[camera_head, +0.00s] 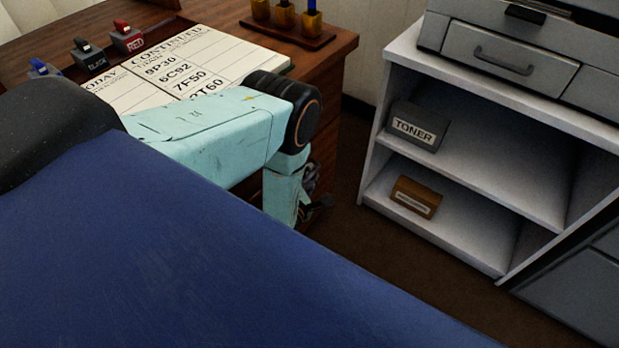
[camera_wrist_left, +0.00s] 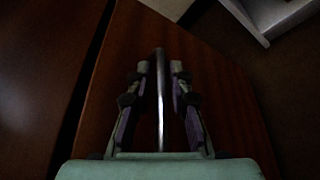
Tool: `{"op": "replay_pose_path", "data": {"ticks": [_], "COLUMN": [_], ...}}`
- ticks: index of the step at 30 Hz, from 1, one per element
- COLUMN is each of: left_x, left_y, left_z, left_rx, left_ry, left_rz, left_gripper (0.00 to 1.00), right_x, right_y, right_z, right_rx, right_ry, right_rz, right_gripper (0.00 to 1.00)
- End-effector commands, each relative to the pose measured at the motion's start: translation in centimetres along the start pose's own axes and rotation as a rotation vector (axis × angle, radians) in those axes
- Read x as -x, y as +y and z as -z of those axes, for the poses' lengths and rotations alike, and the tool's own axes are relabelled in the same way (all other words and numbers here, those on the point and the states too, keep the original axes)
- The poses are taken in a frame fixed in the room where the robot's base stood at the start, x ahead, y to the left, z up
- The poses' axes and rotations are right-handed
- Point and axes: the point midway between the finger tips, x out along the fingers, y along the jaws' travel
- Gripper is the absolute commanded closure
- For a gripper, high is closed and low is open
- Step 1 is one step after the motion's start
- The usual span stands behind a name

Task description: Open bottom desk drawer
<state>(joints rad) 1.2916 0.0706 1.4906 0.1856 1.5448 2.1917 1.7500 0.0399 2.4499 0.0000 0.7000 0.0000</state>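The wooden desk (camera_head: 330,95) stands at the left in the head view, its drawer side mostly hidden behind my arm and body. In the left wrist view a reddish-brown drawer front (camera_wrist_left: 225,110) fills the middle, with a long metal bar handle (camera_wrist_left: 160,95). My left gripper (camera_wrist_left: 160,70) has one finger on each side of the handle, with gaps visible between fingers and bar. In the head view the left gripper (camera_head: 312,190) is low beside the desk, its fingers partly hidden by the wrist. I cannot tell which drawer this is. My right gripper is not in view.
A grey shelf unit (camera_head: 445,185) with a toner box (camera_head: 418,127) and a brown box (camera_head: 415,197) stands to the right. Brown floor (camera_head: 350,225) lies between desk and shelf. Papers (camera_head: 190,65) and stamps (camera_head: 127,38) are on the desktop.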

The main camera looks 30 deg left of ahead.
Motion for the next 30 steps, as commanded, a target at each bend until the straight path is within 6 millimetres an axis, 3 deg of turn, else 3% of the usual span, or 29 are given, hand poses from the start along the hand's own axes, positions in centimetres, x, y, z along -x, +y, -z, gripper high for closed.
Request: {"op": "replay_pose_path", "data": {"ticks": [8,15,30], "left_x": [-0.29,-0.25,-0.25], "left_y": [0.07,0.07,0.08], "left_z": [-0.04,-0.01,0.03], "left_rx": [0.000,0.000,0.000], "left_ry": [0.000,0.000,0.002], "left_rz": [0.000,0.000,0.000], "left_gripper": [0.79,1.00,1.00], "right_x": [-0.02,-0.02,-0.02], "right_y": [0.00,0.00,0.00], "right_z": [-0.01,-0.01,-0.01], "right_rx": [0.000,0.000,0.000], "right_ry": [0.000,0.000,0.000], "right_rz": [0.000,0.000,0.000], "right_gripper": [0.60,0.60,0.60]}}
